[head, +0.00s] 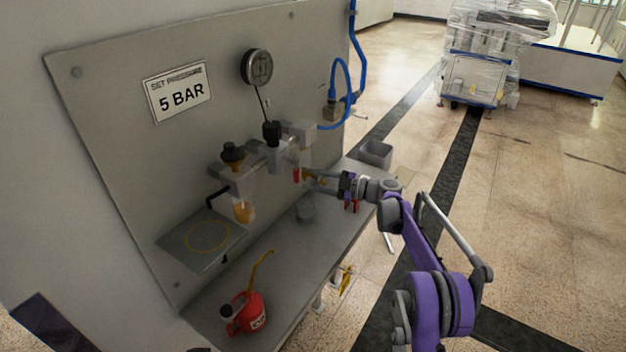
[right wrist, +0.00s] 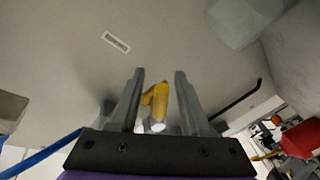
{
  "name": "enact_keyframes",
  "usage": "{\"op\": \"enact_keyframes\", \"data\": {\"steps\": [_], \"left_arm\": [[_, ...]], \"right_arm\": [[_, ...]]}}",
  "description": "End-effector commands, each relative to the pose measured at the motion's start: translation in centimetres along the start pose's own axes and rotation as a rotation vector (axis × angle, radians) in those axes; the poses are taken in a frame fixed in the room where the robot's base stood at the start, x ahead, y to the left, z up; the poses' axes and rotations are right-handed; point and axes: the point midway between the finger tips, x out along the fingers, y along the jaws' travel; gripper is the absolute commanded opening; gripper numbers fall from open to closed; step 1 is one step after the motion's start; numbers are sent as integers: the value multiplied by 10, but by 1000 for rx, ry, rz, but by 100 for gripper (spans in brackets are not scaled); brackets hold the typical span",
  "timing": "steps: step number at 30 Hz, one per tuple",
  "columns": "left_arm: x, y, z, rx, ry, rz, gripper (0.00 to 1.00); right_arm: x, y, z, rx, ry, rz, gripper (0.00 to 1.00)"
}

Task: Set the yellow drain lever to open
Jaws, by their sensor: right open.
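The yellow drain lever (right wrist: 157,100) shows in the right wrist view between my two fingers, with a pale rounded end below it. My right gripper (right wrist: 156,78) is open, with one finger on each side of the lever and visible gaps. In the head view my right gripper (head: 309,181) reaches in from the right, under the row of air-line units on the panel. The lever is small and partly hidden by the fingers there. I cannot tell its exact angle. My left gripper is not in view.
The panel carries a gauge (head: 257,67), a "5 BAR" sign (head: 180,92) and an amber bowl (head: 243,211). A red oil can (head: 243,313) stands on the bench (head: 275,270). A clear cup (head: 306,208) stands below my gripper. A grey bin (head: 375,153) is at the far end.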

Motion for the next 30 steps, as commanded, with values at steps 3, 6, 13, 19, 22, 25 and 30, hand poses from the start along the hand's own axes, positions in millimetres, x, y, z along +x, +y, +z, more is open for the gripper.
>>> {"op": "enact_keyframes", "data": {"steps": [3,6,13,19,22,25,30], "left_arm": [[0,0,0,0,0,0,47],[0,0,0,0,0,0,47],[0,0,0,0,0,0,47],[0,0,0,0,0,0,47],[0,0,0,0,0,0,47],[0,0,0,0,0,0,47],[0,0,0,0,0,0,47]], "right_arm": [[2,0,0,0,-1,0,47],[2,0,0,1,-1,0,47],[2,0,0,1,0,0,18],[2,0,0,1,0,0,0],[2,0,0,1,-1,0,0],[2,0,0,2,0,1,0],[2,-1,0,31,7,6,0]]}}
